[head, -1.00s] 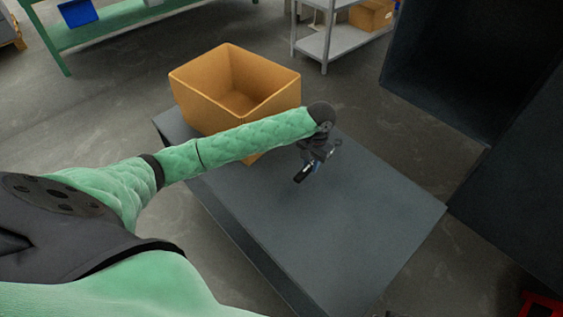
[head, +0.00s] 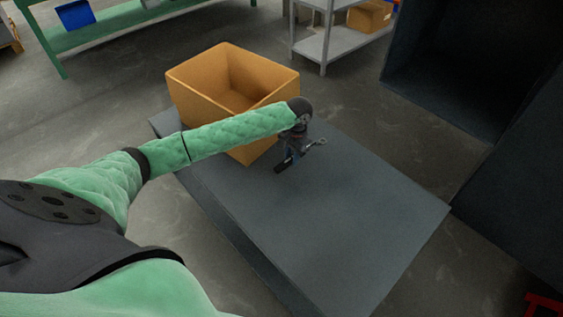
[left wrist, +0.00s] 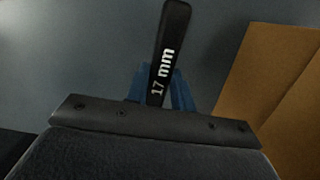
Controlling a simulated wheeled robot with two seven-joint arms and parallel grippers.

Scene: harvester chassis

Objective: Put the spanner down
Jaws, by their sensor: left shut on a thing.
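The spanner (head: 316,143) has a black handle and a shiny metal head. In the left wrist view its handle (left wrist: 170,45) reads "17 mm" and lies between my blue fingers. My left gripper (head: 293,156) is shut on the spanner, over the grey table top (head: 350,210), just right of the orange crate. The fingers also show in the left wrist view (left wrist: 162,92). I cannot tell whether the spanner touches the table. My right gripper is not in view.
The open orange crate (head: 190,95) stands on the table's far left end and looks empty. The table's middle and near right are clear. A dark cabinet (head: 440,95) stands to the right. A green bench (head: 120,30) and a grey shelf (head: 318,50) are behind.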

